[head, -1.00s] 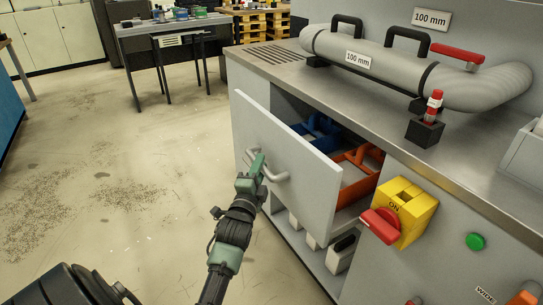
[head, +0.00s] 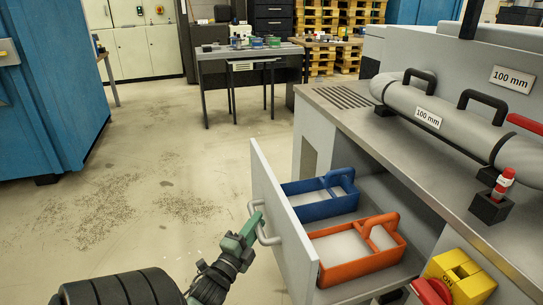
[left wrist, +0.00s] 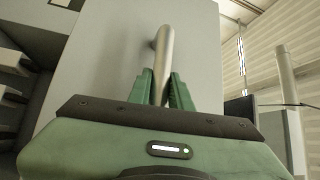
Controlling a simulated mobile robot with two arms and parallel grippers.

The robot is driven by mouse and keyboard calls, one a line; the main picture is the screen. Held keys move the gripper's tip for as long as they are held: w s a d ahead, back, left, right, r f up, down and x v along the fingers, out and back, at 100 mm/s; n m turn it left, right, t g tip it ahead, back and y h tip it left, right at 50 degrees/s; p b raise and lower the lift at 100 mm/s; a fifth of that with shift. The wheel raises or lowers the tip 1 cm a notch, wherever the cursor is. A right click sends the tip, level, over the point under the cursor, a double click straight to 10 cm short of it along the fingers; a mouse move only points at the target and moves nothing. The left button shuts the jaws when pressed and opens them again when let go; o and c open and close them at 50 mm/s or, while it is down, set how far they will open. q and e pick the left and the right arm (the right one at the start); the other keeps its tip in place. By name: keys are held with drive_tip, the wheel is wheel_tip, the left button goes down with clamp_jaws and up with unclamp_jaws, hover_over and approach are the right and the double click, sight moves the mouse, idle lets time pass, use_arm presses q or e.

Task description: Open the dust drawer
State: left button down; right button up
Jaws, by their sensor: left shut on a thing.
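The dust drawer (head: 280,215) is a grey drawer in the machine's cabinet, pulled well out toward the left. A blue bin (head: 318,197) and an orange bin (head: 352,262), each with a handle, sit inside it. My green left gripper (head: 256,222) is shut on the drawer's bar handle (head: 268,238). In the left wrist view, the handle (left wrist: 166,55) rises between the two fingers (left wrist: 163,90), with the drawer front behind it. My right gripper is not in view.
The machine's worktop (head: 400,150) carries a large grey pipe (head: 445,115) and a red-tipped post (head: 503,183). A yellow switch box (head: 462,275) is at lower right. A table (head: 250,52) stands at the back. Floor left of the drawer is clear.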

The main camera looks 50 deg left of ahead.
use_arm(q)
drive_tip(key=shift+s+a, duration=0.3)
drive_tip(key=shift+s, duration=0.25)
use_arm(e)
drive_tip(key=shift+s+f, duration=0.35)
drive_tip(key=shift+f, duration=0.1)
use_arm(q)
drive_tip(key=c, duration=1.3)
unclamp_jaws()
drive_tip(key=v, duration=0.8)
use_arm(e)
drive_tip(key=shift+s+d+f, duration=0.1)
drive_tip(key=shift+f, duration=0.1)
use_arm(q)
drive_tip(key=shift+w, duration=0.1)
